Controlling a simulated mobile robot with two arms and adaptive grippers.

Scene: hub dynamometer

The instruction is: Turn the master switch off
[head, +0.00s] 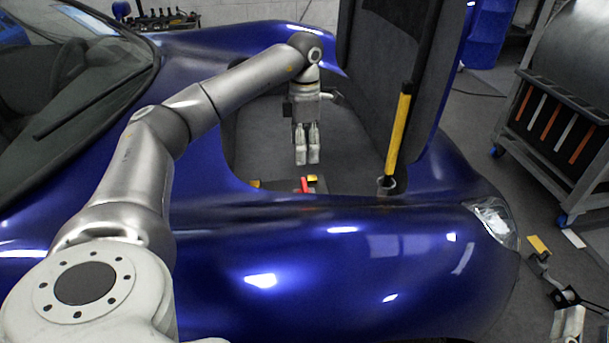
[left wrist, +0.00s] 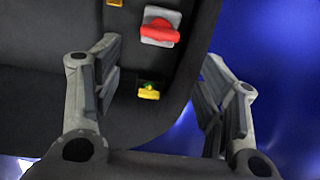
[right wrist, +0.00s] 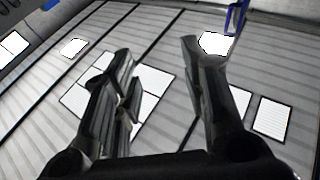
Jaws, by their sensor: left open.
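The master switch, a red knob on a light grey base (left wrist: 160,30), shows at the top middle of the left wrist view. In the head view the red switch (head: 305,186) is on the near edge of the blue car's open compartment. My left gripper (head: 307,160) points down inside the compartment, just behind the switch in the picture. In the left wrist view its fingers (left wrist: 161,62) are spread wide, empty and apart from the switch. My right gripper (right wrist: 158,60) is open and empty, facing a ceiling with lights.
A yellow piece (left wrist: 149,92) sits beside the switch, and an orange piece (left wrist: 115,3) lies farther off. A yellow bar (head: 398,135) stands at the compartment's right, by the raised dark panel (head: 432,70). A wheeled rack (head: 560,125) stands at the right.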

